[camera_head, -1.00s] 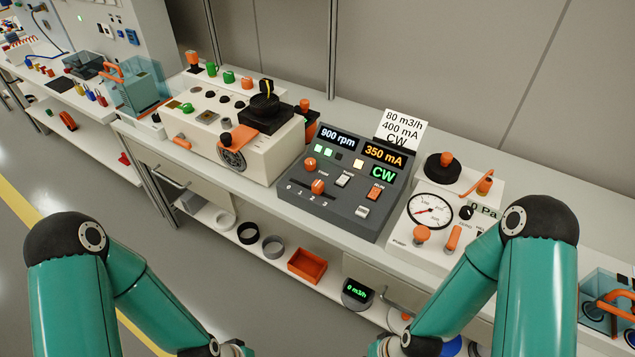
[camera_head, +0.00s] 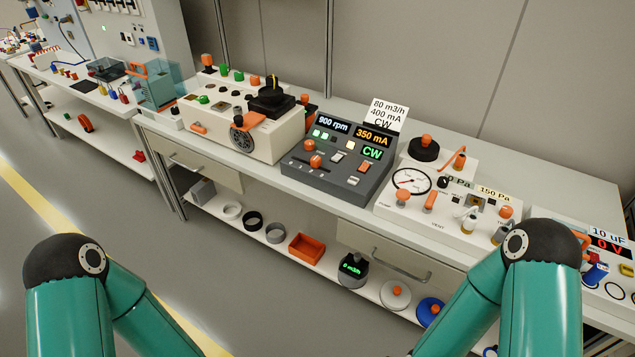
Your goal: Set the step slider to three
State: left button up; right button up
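The step slider (camera_head: 315,160) is an orange knob on the front left of the dark grey control panel (camera_head: 345,186), above a short row of scale marks. The marks are too small to read now, so I cannot tell its exact step. Above the panel's controls, displays read 900 rpm, 350 mA and CW. A white card (camera_head: 387,114) behind it reads 80 m3/h, 400 mA, CW. Both of my teal arms show at the bottom corners, well short of the panel. Neither gripper is in view.
A lower shelf holds rings, an orange tray (camera_head: 306,248) and a small meter (camera_head: 353,270). The floor in front looks clear.

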aim_at(315, 161)
jog(key=k, duration=0.45)
jog(key=u, duration=0.55)
jog(key=i, duration=1.45)
jog(key=z, duration=0.6)
